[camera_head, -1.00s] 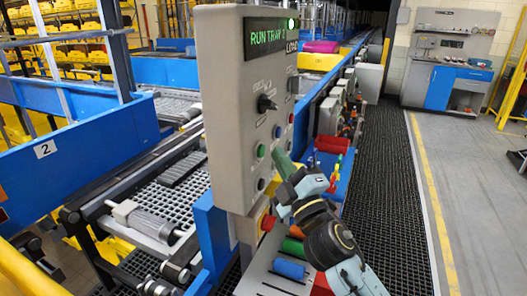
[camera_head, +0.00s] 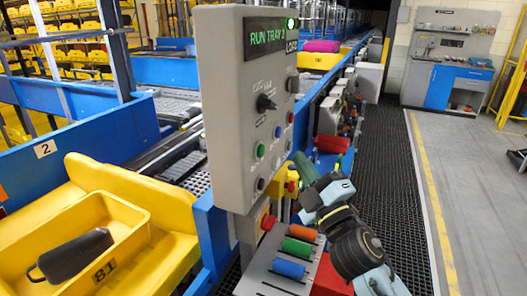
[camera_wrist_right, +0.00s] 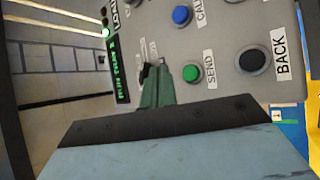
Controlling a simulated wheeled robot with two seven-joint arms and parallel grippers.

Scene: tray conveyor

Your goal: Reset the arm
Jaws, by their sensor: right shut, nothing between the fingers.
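My right arm comes up from the lower right in the head view. Its greenish gripper (camera_head: 304,168) is shut and empty, at the right of the grey control panel (camera_head: 232,110) and apart from its face. In the right wrist view the shut fingers (camera_wrist_right: 156,85) point toward the panel, with the green SEND button (camera_wrist_right: 190,73), the blue button (camera_wrist_right: 181,15) and the black BACK button (camera_wrist_right: 252,60) in front. The panel's display (camera_head: 269,38) reads RUN TRAY with a partly unclear number. My left gripper is not in view.
A yellow tray (camera_head: 125,215) marked 81 stands on the conveyor at the left, holding a dark bag (camera_head: 72,255). Coloured cylinders (camera_head: 288,268) lie in a rack below the panel. A workbench (camera_head: 455,85) stands far right. The floor (camera_head: 465,190) at right is clear.

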